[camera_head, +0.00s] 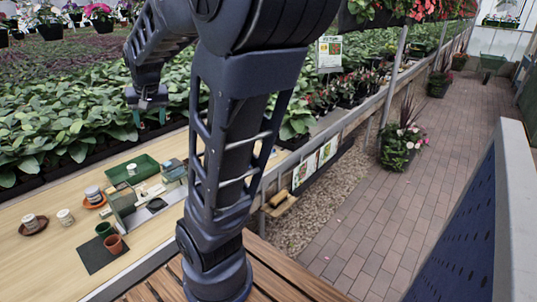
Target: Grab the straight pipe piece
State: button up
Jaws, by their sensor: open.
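My gripper (149,117) is at the upper left, raised above the table's far side in front of the leafy plants. Its two teal-tipped fingers are apart with nothing between them. I cannot clearly pick out the straight pipe piece. Small pale pieces (151,191) lie among the items in the middle of the wooden table (45,195), too small to identify. A grey open box (122,210) stands just in front of them. My arm crosses the middle of the view and hides the table's right part.
A green tray (118,177) lies at the table's back. Jars stand on an orange saucer (103,202) and a brown saucer (38,230). A green pot (104,230) and a terracotta pot (113,244) stand on a dark mat (91,260). The table's left front is bare.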

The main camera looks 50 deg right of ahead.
jog(key=w+d+f+m+g+h, duration=0.1)
jog(key=w+d+f+m, duration=0.3)
jog(key=d, duration=0.6)
jog(key=w+d+f+m, duration=0.2)
jog(key=w+d+f, duration=0.3)
jog(key=d, duration=0.5)
jog(key=w+d+f+m+g+h, duration=0.1)
jog(key=w+d+f+m, duration=0.2)
jog(key=w+d, duration=0.55)
jog(key=s+d+f+m+g, duration=0.1)
jog(key=s+d+f+m, duration=0.1)
jog(key=d+f, duration=0.7)
jog(key=s+d+f+m+g+h, duration=0.1)
jog(key=s+d+f+m, duration=0.1)
jog(key=s+d+f, duration=0.3)
jog(key=s+d+f+m+g, duration=0.1)
jog(key=s+d+f+m, duration=0.2)
jog(key=d+f, duration=1)
jog(key=shift+s+d+f+h, duration=0.1)
jog(key=shift+d+h, duration=0.05)
jog(key=shift+d, duration=1.25)
jog(key=shift+s+d+f+h, duration=0.1)
jog(key=shift+d, duration=1.25)
jog(key=shift+s+d+f+h, duration=0.1)
jog(key=shift+d+h, duration=0.05)
jog(key=shift+d, duration=1.25)
jog(key=shift+x, duration=2.8)
jog(key=shift+w+d, duration=0.15)
jog(key=shift+w, duration=0.1)
jog(key=shift+c, duration=0.2)
